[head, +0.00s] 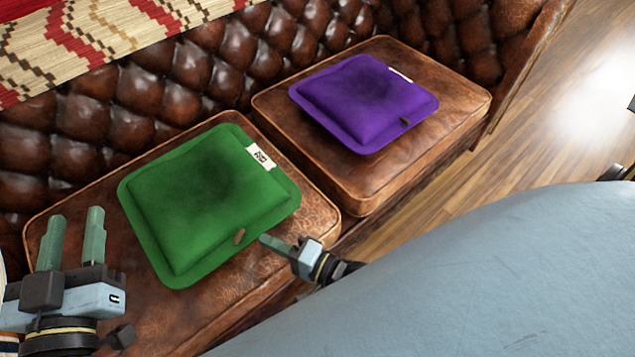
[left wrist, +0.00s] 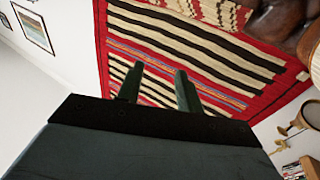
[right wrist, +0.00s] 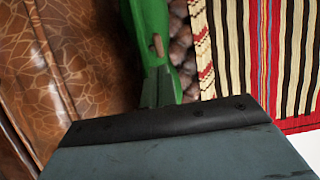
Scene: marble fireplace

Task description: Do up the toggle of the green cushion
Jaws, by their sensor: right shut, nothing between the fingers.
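The green cushion (head: 205,195) lies on the brown leather seat, with a white label at its far right corner. Its small brown toggle (head: 239,237) sits at the near right edge; it also shows in the right wrist view (right wrist: 157,45). I cannot make out a loop or whether the toggle is through one. My right gripper (head: 265,239) is shut and empty, its tips just right of the toggle and apart from it. In the right wrist view the shut fingers (right wrist: 158,85) point at the cushion's edge. My left gripper (head: 76,214) is open and empty, left of the cushion.
A purple cushion (head: 365,100) with a label and a brown toggle lies on the further seat pad (head: 455,105). The tufted leather backrest (head: 190,75) rises behind both. A patterned rug (left wrist: 215,60) shows in the left wrist view.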

